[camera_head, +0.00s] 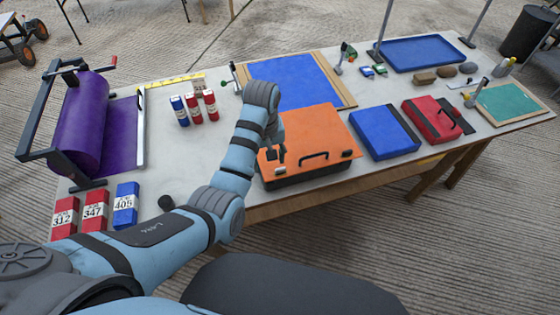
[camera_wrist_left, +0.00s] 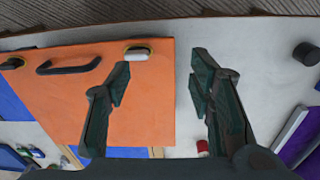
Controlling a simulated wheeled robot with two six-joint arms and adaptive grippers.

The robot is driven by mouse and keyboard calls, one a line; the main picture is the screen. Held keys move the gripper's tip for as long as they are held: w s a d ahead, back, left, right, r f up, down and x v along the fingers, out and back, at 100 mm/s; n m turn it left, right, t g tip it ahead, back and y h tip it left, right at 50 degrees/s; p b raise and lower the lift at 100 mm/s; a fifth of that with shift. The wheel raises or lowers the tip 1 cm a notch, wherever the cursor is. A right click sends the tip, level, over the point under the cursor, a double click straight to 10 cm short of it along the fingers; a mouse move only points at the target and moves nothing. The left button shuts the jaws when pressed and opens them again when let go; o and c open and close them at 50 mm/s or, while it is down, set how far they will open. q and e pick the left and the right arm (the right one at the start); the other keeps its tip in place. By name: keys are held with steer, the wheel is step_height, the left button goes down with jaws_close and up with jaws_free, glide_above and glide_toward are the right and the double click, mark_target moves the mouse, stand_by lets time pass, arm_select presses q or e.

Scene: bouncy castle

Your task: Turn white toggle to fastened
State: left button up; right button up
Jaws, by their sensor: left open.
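An orange case (camera_head: 325,130) lies shut on the table, with a black handle (camera_head: 313,158) on its lid near the front edge. In the left wrist view the orange lid (camera_wrist_left: 145,110) shows the white toggle (camera_wrist_left: 137,54) at its corner, on a dark, yellow-rimmed mount. A dark toggle (camera_wrist_left: 12,63) sits beyond the handle (camera_wrist_left: 70,66). My left gripper (camera_wrist_left: 160,65) is open and empty; its left fingertip appears beside the white toggle, but contact cannot be judged.
A blue case (camera_head: 383,132) and a red case (camera_head: 430,118) lie to the right. A blue mat (camera_head: 295,80) lies behind. Red and blue numbered blocks (camera_head: 95,212), small canisters (camera_head: 195,108) and a purple roll (camera_head: 82,125) are left. Bare tabletop lies left of the orange case.

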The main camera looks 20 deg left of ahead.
arm_select(q)
step_height(320, 180, up, 6)
steer(key=r, duration=0.1)
glide_above(281, 168)
steer(key=shift+n+g, duration=0.3)
step_height(281, 168, down, 14)
steer(key=b, duration=0.3)
steer(key=shift+s+f, duration=0.1)
steer(key=shift+c, duration=0.5)
jaws_close()
